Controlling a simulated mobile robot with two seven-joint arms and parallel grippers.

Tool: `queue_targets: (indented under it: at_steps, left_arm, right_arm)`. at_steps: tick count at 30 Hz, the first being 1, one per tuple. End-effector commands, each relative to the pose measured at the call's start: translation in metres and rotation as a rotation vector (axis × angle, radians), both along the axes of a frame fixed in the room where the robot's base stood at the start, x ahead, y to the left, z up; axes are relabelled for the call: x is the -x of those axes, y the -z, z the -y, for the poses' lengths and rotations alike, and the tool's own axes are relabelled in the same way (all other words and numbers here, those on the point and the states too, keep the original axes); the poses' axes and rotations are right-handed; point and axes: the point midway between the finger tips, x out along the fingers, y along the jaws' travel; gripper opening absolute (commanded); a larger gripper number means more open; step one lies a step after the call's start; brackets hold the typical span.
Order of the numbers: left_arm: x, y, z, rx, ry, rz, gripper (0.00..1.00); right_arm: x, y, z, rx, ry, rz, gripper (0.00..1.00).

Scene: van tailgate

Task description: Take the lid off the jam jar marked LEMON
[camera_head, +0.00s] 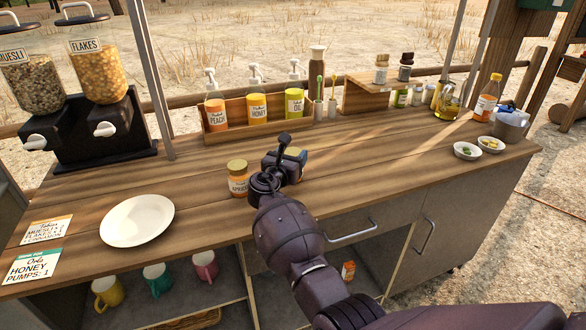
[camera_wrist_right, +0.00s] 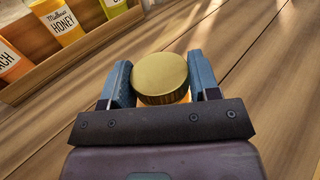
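My right gripper (camera_head: 290,158) is over the counter, just right of a jar labelled APRICOT (camera_head: 238,178) with a gold lid. In the right wrist view the two blue fingers of the right gripper (camera_wrist_right: 161,82) stand on either side of a round gold lid (camera_wrist_right: 160,76). A little orange shows below that lid. The fingers are very close to its rim; I cannot tell whether they press on it. In the head view the gripper mostly hides this jar, and a small yellow patch shows there. No LEMON label is readable. My left gripper is out of view.
A rack of pump bottles, PEACH (camera_head: 216,110), HONEY (camera_head: 257,108) and OIL (camera_head: 294,104), stands behind. A white plate (camera_head: 137,220) lies at left. Small bowls (camera_head: 467,151) and bottles are at right. Cereal dispensers (camera_head: 98,75) stand at far left. The middle right counter is clear.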

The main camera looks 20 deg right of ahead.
Motion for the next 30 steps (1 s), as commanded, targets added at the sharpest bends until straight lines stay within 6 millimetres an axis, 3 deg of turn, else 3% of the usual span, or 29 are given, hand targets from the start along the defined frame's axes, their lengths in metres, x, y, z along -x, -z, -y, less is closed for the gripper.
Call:
queue_targets:
  at_steps: [1,3,14,20,30]
  left_arm:
    - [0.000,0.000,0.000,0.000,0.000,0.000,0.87]
    - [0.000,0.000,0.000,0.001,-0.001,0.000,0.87]
    - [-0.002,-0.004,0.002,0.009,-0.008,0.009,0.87]
    - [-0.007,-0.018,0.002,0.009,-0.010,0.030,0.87]
    - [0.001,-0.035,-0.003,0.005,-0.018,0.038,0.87]
  right_arm:
    - [0.000,0.000,0.000,0.001,0.000,-0.001,0.33]
    - [0.000,0.000,0.000,0.001,0.000,-0.001,0.23]
    - [0.000,-0.010,0.000,0.000,0.000,0.004,0.22]
    - [0.000,-0.049,0.000,0.001,0.000,0.011,0.22]
    - [0.000,-0.136,0.000,0.001,0.000,0.011,0.22]
